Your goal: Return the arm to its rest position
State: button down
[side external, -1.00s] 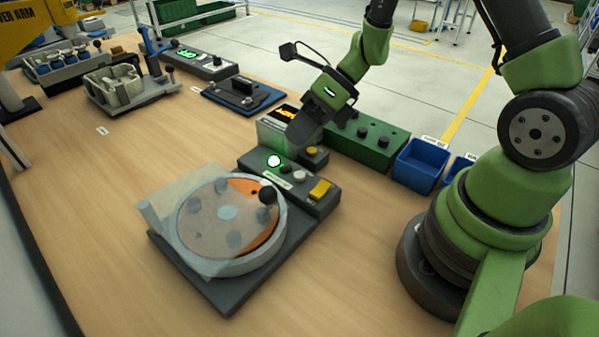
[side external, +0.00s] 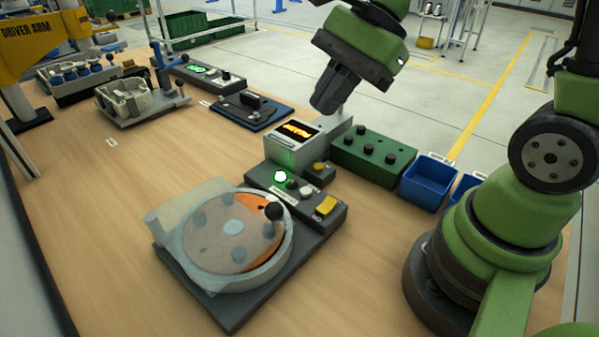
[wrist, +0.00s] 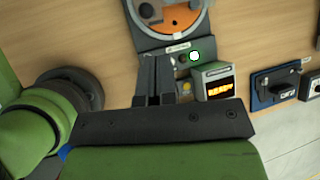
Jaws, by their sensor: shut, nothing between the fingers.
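My gripper (side external: 327,101) is in the air above the small display box (side external: 296,144), which has a lit orange readout. Its fingers are together with nothing between them. In the wrist view my gripper (wrist: 155,62) points toward the control panel (wrist: 181,56) of the round fixture. The round fixture (side external: 186,262) has a clear cover over an orange disc and a black knob. A lamp (side external: 280,176) on its panel glows white-green. The arm's rest position is not marked in view.
A green box with black knobs (side external: 372,154) and a blue bin (side external: 428,183) stand right of the display. A blue plate with a black device (side external: 248,108) and a grey fixture (side external: 136,100) sit farther back. The table front left (side external: 110,230) is clear.

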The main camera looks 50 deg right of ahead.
jog(key=s+d+r+n+t+h, duration=0.2)
jog(key=s+r+n+t+h, duration=0.2)
jog(key=n, duration=1)
jog(key=shift+s+d+r, duration=0.15)
jog(key=shift+s+r, duration=1.6)
jog(key=shift+s, duration=1)
dwell(0.6)
